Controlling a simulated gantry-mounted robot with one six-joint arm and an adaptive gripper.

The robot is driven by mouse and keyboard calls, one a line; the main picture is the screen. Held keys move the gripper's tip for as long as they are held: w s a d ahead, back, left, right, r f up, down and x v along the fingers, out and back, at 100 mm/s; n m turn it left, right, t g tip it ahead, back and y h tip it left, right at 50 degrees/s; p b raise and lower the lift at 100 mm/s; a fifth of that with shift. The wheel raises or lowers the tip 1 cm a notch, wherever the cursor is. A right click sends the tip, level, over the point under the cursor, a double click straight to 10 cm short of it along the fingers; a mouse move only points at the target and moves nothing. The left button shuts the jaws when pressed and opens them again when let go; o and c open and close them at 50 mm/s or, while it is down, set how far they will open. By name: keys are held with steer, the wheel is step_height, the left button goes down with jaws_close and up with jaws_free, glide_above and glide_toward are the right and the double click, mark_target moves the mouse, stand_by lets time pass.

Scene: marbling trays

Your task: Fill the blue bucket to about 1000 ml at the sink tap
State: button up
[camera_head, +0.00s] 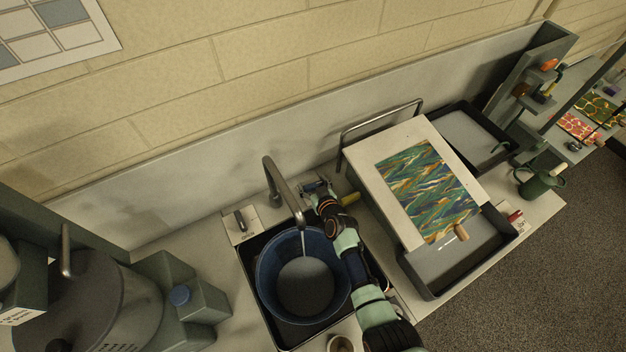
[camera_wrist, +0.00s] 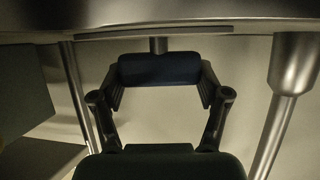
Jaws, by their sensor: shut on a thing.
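The blue bucket (camera_head: 264,271) stands upright in the dark sink basin (camera_head: 247,268). The curved steel tap (camera_head: 270,176) reaches over it. A thin pale stream of water (camera_head: 304,243) falls from the spout into the bucket. A grey round surface (camera_head: 306,286) shows inside, low in the bucket; I cannot read its volume. My gripper (camera_head: 317,187) is behind the bucket, to the right of the tap. In the wrist view, my gripper (camera_wrist: 159,82) is shut on a dark blue cylinder (camera_wrist: 158,68), apparently the tap handle. My arm passes over the bucket's right side.
A board with a marbled sheet (camera_head: 399,219) lies right of the sink, over a grey tray (camera_head: 431,291). Another dark tray (camera_head: 455,119) is behind it. A cup (camera_head: 340,343) is in front.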

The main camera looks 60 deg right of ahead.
mark_target(313, 185)
stand_by(0.3)
steer(key=o, duration=1.2)
steer(key=shift+c, duration=0.2)
steer(key=shift+r, duration=0.1)
step_height(313, 185, up, 10)
steer(key=shift+f, duration=0.1)
